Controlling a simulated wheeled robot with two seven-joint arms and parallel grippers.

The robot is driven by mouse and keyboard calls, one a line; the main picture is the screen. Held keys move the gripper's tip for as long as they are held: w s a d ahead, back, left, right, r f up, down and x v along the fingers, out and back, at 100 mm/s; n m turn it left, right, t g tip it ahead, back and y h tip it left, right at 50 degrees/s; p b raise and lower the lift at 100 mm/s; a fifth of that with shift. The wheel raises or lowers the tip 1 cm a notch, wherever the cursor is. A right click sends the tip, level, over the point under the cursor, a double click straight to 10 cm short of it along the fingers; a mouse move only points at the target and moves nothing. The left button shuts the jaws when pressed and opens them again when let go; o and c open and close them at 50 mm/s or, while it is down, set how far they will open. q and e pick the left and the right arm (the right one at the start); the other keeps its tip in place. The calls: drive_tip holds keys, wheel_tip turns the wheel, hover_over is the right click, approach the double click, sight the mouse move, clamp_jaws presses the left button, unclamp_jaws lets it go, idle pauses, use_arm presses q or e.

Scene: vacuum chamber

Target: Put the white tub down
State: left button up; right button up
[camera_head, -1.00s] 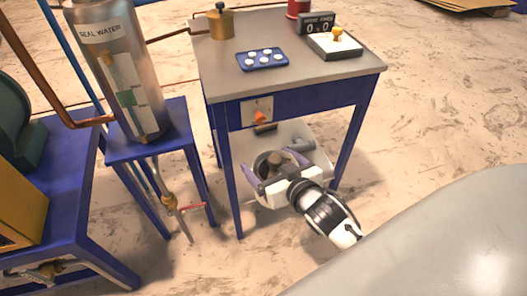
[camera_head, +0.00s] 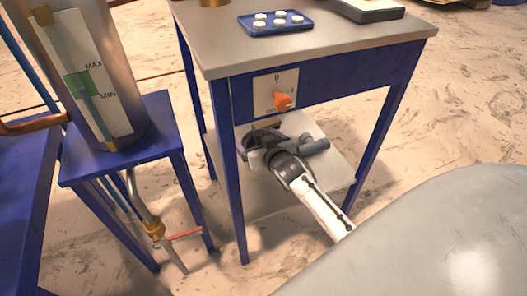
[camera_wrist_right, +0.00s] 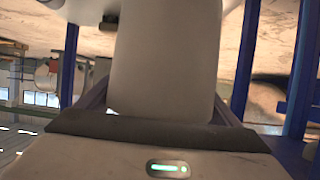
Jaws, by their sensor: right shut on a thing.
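The white tub (camera_wrist_right: 165,60) fills the middle of the right wrist view, a pale rounded body between my fingers. My right gripper (camera_head: 262,138) is shut on it, under the top of the blue table, over the pale lower shelf (camera_head: 320,170). In the head view I cannot make out the tub apart from my gripper and the table front. I cannot tell whether the tub touches the shelf. My left gripper is not in view.
The blue table's legs (camera_head: 229,170) stand on both sides of my right arm. An orange knob (camera_head: 283,101) sticks out above it. A grey curved piece (camera_head: 312,145) lies beside the gripper. A metal tank (camera_head: 85,70) stands on a blue stand at left.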

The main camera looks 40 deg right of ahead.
wheel_tip(320, 180, down, 4)
drive_tip(key=shift+f+b, duration=0.2)
drive_tip(key=shift+b, duration=0.7)
wheel_tip(320, 180, down, 3)
drive_tip(key=shift+f+b, duration=0.15)
drive_tip(key=shift+b, duration=0.8)
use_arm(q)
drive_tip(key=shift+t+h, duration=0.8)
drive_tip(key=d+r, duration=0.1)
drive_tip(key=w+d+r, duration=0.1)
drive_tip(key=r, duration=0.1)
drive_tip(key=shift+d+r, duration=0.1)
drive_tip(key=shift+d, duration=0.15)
